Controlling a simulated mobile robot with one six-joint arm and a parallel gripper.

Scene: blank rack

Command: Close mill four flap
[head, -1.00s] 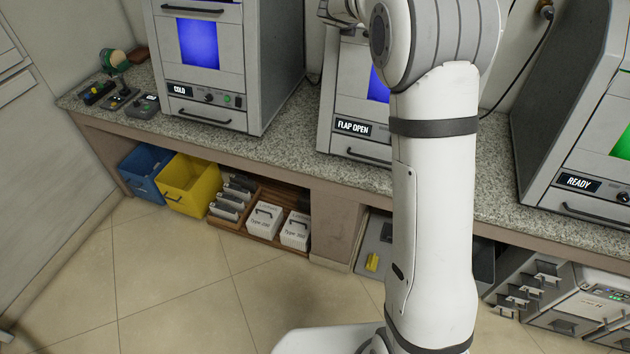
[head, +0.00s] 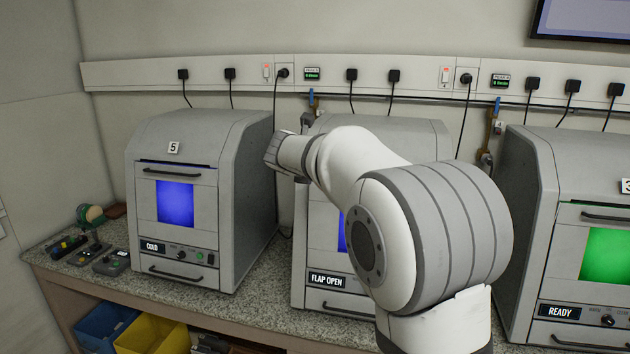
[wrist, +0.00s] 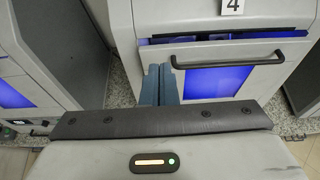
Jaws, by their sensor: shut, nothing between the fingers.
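Mill four (head: 398,128) is the middle grey machine in the head view, largely hidden behind my arm. Its small display (head: 327,281) reads "FLAP OPEN". In the wrist view mill four (wrist: 180,18) carries a "4" label. Its flap (wrist: 215,52) has a dark bar handle (wrist: 235,63) and a blue window. A dark gap with blue glow shows along the flap's top edge, so it stands ajar. My gripper (wrist: 158,68) is shut and empty, its blue fingers at the flap's left edge, beside the handle's left end. I cannot tell whether they touch. The head view hides the fingers.
Mill five (head: 240,140), reading "COLD", stands to the left with a narrow gap between. Another mill (head: 540,150), reading "READY", stands to the right. Small devices (head: 110,262) lie on the counter's left end. Cables and plugs line the wall rail (head: 420,75) behind.

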